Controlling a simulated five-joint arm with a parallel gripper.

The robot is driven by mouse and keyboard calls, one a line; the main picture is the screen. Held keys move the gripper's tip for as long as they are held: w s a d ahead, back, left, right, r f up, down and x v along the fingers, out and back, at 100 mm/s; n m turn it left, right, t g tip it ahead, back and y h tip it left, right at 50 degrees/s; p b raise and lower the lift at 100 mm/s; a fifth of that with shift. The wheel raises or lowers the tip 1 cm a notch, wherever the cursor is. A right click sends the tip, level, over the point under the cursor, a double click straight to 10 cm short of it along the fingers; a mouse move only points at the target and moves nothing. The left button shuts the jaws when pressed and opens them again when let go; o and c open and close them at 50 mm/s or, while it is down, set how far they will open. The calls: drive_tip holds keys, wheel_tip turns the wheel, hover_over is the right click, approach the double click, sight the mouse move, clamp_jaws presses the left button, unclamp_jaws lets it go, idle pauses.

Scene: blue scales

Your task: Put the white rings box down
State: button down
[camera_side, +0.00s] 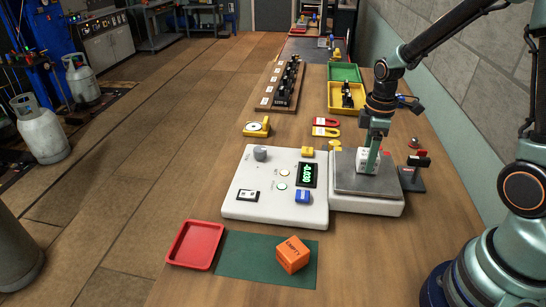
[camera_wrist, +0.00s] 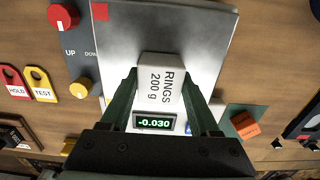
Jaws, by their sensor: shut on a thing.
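The white rings box (camera_wrist: 160,80), marked "RINGS 200 g", is between the fingers of my gripper (camera_wrist: 160,100) in the wrist view. My gripper is shut on it. In the side view, the white box (camera_side: 368,160) shows at my gripper (camera_side: 371,155), low over the grey metal plate of the scale (camera_side: 345,182). I cannot tell whether its underside touches the plate. The scale's green display (camera_side: 308,174) reads -0.030, and it also shows in the wrist view (camera_wrist: 154,123).
An orange box (camera_side: 292,255) marked "EMPTY" stands on a green mat (camera_side: 240,262), beside a red tray (camera_side: 195,245). A yellow tray (camera_side: 335,98) and a green tray (camera_side: 344,72) are behind the scale. A dark stand (camera_side: 412,180) is at the plate's right.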

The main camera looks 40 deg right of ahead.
drive_tip(key=shift+c, duration=0.6)
unclamp_jaws()
drive_tip(key=shift+f, duration=0.1)
wheel_tip(320, 180, up, 12)
drive_tip(key=s+a+r+m+t, duration=0.4)
drive_tip(key=s+a+m+t, duration=0.1)
drive_tip(key=a+m, duration=0.4)
drive_tip(key=shift+s+r+t, duration=0.2)
drive_tip(key=shift+s+t, duration=0.1)
drive_tip(key=shift+s, duration=0.25)
drive_tip(key=shift+a, duration=0.1)
idle(0.6)
